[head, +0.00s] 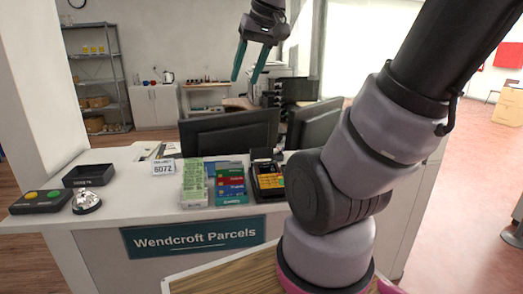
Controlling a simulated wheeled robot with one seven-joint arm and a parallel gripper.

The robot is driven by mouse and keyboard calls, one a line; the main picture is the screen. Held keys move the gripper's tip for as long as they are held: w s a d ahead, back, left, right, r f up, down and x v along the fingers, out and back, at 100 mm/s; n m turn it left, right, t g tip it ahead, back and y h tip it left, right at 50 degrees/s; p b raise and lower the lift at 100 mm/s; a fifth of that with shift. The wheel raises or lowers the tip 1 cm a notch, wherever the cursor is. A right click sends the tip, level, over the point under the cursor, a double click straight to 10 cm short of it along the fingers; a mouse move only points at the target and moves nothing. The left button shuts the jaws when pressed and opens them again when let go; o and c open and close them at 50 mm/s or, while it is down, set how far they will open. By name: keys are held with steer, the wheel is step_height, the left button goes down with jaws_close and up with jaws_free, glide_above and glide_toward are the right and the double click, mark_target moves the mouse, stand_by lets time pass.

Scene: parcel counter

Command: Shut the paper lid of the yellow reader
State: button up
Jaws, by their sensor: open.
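The yellow reader (269,181) is a small card terminal in a dark cradle on the counter, right of the card rack. Its keypad side faces me, and my arm stands close to its right side in the picture. A dark flap at its far end, which looks like the paper lid (263,154), stands raised. Its exact angle is hard to tell at this size. My gripper (244,80) is open and empty, with its teal fingers pointing down. It shows high above and beyond the counter in the picture, apart from the reader.
On the counter (137,221) stand a leaflet holder (194,184), a card rack (231,184), a number sign (164,166), a bell (87,201), a button box (41,201) and a black tray (89,175). Two monitors (229,133) (314,123) rise behind the reader.

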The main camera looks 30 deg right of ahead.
steer(key=w+d+f+n+g, duration=0.1)
steer(key=w+d+n+g, duration=0.3)
steer(key=w, duration=0.5)
steer(key=n+g, duration=0.5)
steer(key=n, duration=0.7)
glide_above(260, 149)
steer(key=w+d, duration=0.2)
steer(key=w, duration=0.3)
step_height(260, 149, down, 17)
steer(key=shift+h, duration=0.3)
steer(key=x, duration=1)
steer(key=shift+s+a+f, duration=0.2)
steer(key=shift+f, duration=0.05)
jaws_close()
